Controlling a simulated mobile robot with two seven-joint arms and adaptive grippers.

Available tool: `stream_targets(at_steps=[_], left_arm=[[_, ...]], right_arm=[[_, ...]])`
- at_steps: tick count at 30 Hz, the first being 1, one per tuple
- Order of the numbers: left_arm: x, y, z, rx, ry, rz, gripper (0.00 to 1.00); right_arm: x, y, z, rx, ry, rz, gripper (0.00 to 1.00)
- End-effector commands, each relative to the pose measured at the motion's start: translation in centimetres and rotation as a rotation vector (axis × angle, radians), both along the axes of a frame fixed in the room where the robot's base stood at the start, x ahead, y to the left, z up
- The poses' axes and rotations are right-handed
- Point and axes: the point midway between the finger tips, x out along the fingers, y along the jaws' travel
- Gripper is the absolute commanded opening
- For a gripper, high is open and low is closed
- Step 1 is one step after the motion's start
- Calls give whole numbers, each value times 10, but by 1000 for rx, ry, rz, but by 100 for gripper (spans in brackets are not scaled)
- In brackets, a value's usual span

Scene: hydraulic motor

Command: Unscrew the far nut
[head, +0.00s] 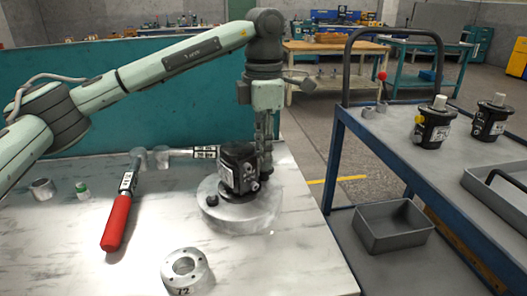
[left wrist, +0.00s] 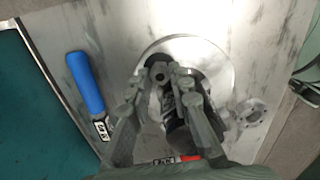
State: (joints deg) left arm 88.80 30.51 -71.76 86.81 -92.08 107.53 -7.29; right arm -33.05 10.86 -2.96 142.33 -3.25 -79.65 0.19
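The black hydraulic motor (head: 238,168) stands on a round metal plate (head: 236,218) on the workbench. One dark nut (head: 211,200) shows at the plate's near left. My left gripper (head: 265,172) points down just behind and right of the motor. In the left wrist view its fingertips (left wrist: 159,68) lie on either side of a dark nut (left wrist: 159,73), the far one, beside the motor (left wrist: 180,108). I cannot tell whether the fingers touch this nut; in the head view it is hidden. My right gripper is not in view.
A red-handled tool (head: 117,222) lies left of the plate. A blue-handled tool (left wrist: 87,84) lies beyond it. A metal ring (head: 186,269) sits in front. A blue cart (head: 400,150) with more motors (head: 433,125) and a grey bin (head: 392,226) stand at right.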

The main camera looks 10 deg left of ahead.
Motion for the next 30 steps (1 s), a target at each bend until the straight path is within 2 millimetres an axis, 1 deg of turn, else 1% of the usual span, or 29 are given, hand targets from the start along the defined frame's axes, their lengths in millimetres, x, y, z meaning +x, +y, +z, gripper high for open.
stream_targets(at_steps=[5,8,12,15,18,26,28,30], left_arm=[[0,0,0,0,0,20,0],[0,0,0,0,0,134,0],[0,0,1,0,0,358,0],[0,0,1,0,0,464,0],[0,0,1,0,0,502,0],[0,0,1,0,0,518,0],[0,0,1,0,0,582,0],[0,0,1,0,0,684,0]], right_arm=[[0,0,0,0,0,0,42],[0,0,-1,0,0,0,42],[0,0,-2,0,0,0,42],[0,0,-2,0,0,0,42],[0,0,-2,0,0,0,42],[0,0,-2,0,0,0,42],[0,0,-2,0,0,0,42],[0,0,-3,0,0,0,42]])
